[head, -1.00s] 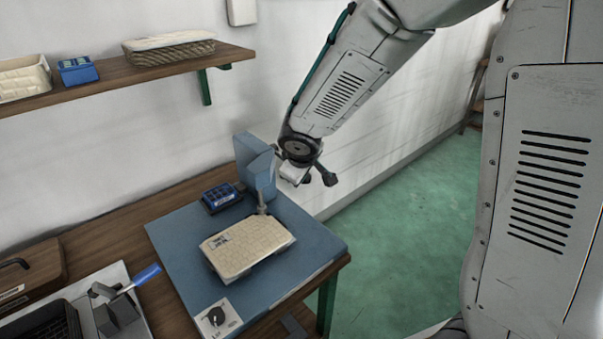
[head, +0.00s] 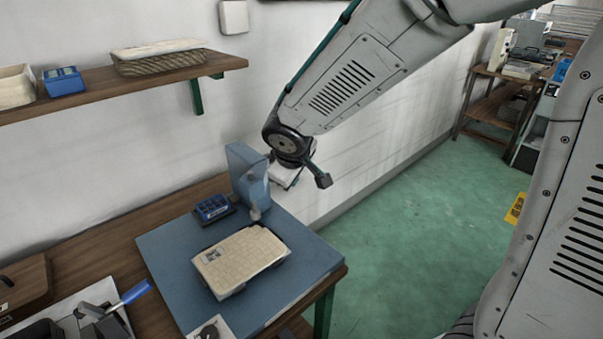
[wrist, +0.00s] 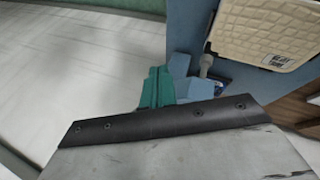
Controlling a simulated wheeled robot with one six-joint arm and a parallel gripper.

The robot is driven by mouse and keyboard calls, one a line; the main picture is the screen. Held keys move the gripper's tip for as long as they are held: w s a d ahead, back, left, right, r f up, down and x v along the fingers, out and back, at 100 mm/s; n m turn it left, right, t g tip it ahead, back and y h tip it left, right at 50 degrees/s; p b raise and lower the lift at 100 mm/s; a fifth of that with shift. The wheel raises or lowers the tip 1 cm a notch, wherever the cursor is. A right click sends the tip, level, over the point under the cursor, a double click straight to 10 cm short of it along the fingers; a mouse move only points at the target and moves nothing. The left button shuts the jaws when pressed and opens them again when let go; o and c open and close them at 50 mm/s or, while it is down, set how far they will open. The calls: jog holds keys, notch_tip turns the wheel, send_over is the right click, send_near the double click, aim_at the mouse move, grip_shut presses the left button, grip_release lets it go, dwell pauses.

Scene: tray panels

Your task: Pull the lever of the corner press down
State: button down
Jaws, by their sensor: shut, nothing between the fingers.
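A grey device with a blue-handled lever (head: 125,293) stands at the lower left of the head view, its handle sloping up to the right. I take it for the corner press; its base (head: 97,318) is partly cut off. A blue upright post (head: 246,174) stands at the back of the blue board, with a small grey rod at its foot. My gripper (wrist: 157,88) is shut and empty, with teal fingers in the wrist view. In the head view it is beside the post, to its right, well away from the lever. Its fingertips are hard to make out there.
A cream woven panel (head: 240,258) lies on the blue board (head: 172,252) on the wooden table. A small blue box (head: 212,207) sits behind it. A wall shelf (head: 90,90) holds baskets. Green floor (head: 400,240) is open to the right.

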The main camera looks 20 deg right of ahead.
jog(key=s+r, duration=0.5)
jog(key=s, duration=0.1)
jog(key=shift+s+a+r, duration=0.15)
jog(key=shift+s+r, duration=0.1)
jog(key=shift+s, duration=0.05)
jog(key=s+d+r+m+g, duration=0.1)
jog(key=s+d+m, duration=0.1)
jog(key=s, duration=0.5)
jog(key=s+d+r+m+g+y, duration=0.1)
jog(key=s+d+m+g, duration=0.1)
jog(key=s, duration=0.5)
jog(key=s+d+r+m+g, duration=0.1)
jog(key=s+d+r+m, duration=0.1)
jog(key=s, duration=0.5)
jog(key=shift+s+d+m+g+y, duration=0.35)
jog(key=shift+d+m, duration=0.45)
jog(key=shift+d, duration=0.45)
dwell(0.7)
